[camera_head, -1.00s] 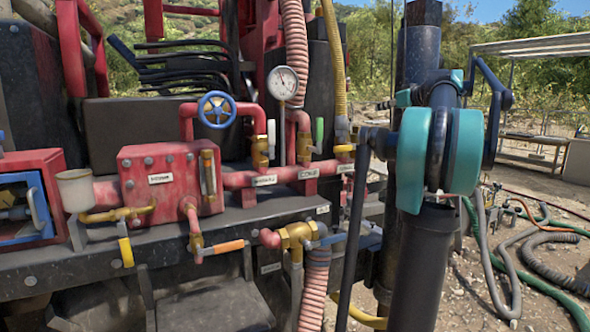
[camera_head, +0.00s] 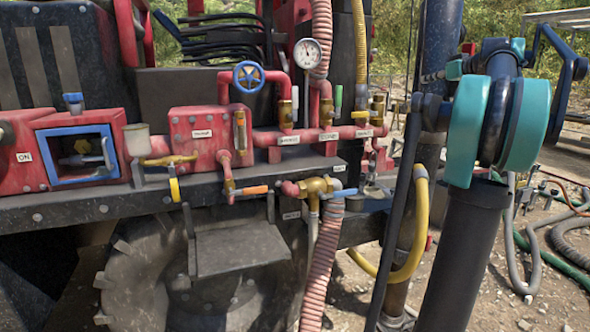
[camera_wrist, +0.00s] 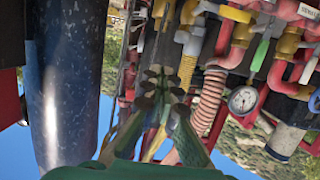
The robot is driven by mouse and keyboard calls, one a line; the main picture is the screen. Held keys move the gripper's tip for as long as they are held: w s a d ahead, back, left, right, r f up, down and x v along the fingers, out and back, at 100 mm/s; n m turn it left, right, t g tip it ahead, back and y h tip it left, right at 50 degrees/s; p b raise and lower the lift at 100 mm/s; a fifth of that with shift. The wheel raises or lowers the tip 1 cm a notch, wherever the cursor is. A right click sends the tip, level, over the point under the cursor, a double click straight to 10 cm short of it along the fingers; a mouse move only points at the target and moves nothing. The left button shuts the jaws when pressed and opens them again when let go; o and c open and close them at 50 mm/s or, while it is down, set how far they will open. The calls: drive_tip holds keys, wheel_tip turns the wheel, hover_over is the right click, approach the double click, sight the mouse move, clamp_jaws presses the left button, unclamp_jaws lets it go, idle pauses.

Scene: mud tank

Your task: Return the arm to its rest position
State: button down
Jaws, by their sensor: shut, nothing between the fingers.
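My gripper (camera_wrist: 162,88) shows in the wrist view, with its green fingers brought together at the tips and nothing held between them. My gripper cannot be made out in the head view.
A red machine with a blue handwheel (camera_head: 249,77), a gauge (camera_head: 307,53), a red box (camera_head: 211,138) and a blue-framed opening (camera_head: 80,183) fills the left and middle. Ribbed (camera_head: 322,266) and yellow (camera_head: 408,262) hoses hang near my arm. Gravel lies at the right.

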drive_tip(key=s+a+f+g, duration=0.2)
drive_tip(key=s+a+f, duration=0.2)
drive_tip(key=a+f, duration=0.45)
drive_tip(key=s+a+f+m+g, duration=0.15)
drive_tip(key=s+a+f, duration=0.3)
drive_tip(key=f, duration=0.65)
drive_tip(key=s+a+f+g, duration=0.3)
drive_tip(key=a+f, duration=0.5)
drive_tip(key=f, duration=0.2)
drive_tip(key=s+a+f+m+g+h, duration=0.1)
drive_tip(key=s+a+f+h, duration=0.1)
drive_tip(key=s+f, duration=1.2)
drive_tip(key=s+a+f+m+g+h, duration=0.1)
drive_tip(key=s+a+f+g+h, duration=0.1)
drive_tip(key=s+f, duration=1.2)
drive_tip(key=shift+s+a+f+h, duration=0.2)
drive_tip(key=shift+s+a+h, duration=0.3)
drive_tip(key=shift+a+h, duration=0.1)
drive_tip(key=shift+w+m+g, duration=0.1)
drive_tip(key=shift+m+g, duration=0.15)
